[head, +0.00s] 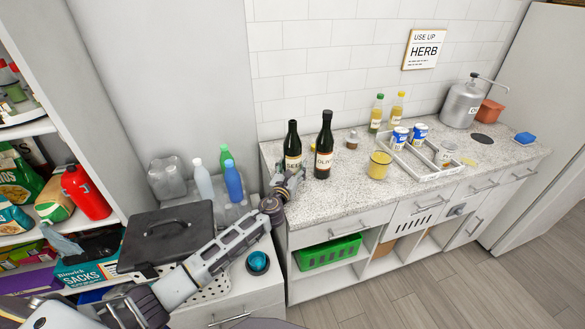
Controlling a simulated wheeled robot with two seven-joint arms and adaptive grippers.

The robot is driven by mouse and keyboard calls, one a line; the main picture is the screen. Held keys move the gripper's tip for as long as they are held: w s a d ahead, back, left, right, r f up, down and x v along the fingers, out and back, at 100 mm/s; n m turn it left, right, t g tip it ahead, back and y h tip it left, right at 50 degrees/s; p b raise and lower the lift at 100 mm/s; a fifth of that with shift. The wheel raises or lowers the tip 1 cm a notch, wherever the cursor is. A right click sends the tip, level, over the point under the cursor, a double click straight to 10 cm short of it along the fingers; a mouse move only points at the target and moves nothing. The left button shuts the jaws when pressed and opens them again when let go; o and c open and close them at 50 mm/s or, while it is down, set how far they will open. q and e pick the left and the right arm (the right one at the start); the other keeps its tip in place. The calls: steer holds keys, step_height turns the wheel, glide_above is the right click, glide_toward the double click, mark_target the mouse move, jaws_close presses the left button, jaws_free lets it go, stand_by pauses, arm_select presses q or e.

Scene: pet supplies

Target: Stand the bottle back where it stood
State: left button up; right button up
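Two dark bottles with black caps and pale labels stand upright at the left end of the speckled counter (340,198). The left dark bottle (292,142) is beside the olive bottle (324,143), with a small gap between them. My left gripper (290,174) is at the lower part of the left dark bottle, a finger close on either side. The gripper hides the bottle's base, so I cannot tell whether the fingers press on it or whether it touches the counter. My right gripper is not in view.
A yellow jar (379,165), a small jar (352,140) and a white tray (414,160) with cans stand to the right. Plastic bottles, including a blue one (233,181), stand left of the counter near my arm. The counter front between gripper and tray is clear.

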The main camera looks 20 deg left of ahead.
arm_select(q)
steer(key=shift+o, duration=0.7)
steer(key=shift+r, duration=0.2)
steer(key=shift+s+f, duration=0.1)
steer(key=shift+s, duration=5.9)
